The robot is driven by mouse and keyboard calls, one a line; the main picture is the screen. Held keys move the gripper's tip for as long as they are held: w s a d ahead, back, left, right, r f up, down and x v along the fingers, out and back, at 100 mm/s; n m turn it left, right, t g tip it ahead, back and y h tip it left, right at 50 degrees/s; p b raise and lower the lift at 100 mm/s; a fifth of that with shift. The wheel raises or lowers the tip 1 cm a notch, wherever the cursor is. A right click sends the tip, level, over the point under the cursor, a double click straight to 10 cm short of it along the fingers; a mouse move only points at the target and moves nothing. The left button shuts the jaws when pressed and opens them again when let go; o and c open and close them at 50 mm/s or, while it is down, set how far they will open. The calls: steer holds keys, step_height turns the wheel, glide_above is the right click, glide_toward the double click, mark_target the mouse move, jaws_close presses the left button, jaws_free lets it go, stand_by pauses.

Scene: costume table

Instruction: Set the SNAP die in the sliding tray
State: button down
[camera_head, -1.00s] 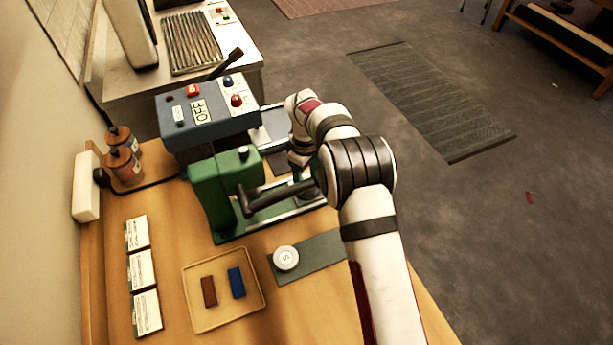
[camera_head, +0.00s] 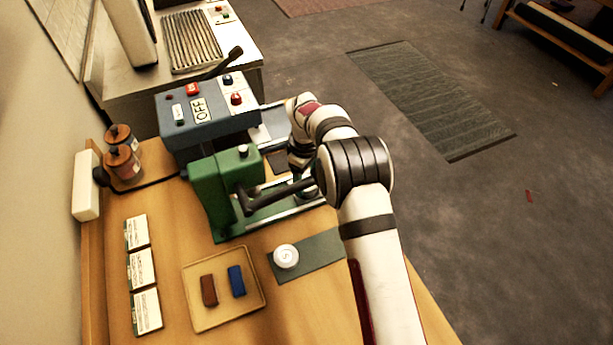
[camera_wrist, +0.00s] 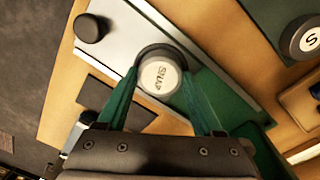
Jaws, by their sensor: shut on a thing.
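The SNAP die is a pale round piece lettered SNAP (camera_wrist: 159,77), seen in the wrist view between my fingertips. My gripper (camera_wrist: 162,84) is shut on it, one green finger on each side. A dark round rim (camera_wrist: 157,50) shows around its far edge; I cannot tell whether the die is down inside it or just above. Under it runs the pale metal sliding tray (camera_wrist: 125,38) of the green press (camera_head: 210,195). In the head view my arm hides the die and most of the tray.
An S-marked disc (camera_head: 286,256) sits on a grey mat (camera_head: 322,253). A wooden tray (camera_head: 212,318) holds a brown and a blue block. A dark lever (camera_head: 275,194) juts from the press towards my arm.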

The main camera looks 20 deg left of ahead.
steer(key=shift+c, duration=1.6)
jaws_free()
steer(key=shift+f, duration=0.1)
step_height(320, 180, up, 11)
steer(key=shift+s, duration=0.25)
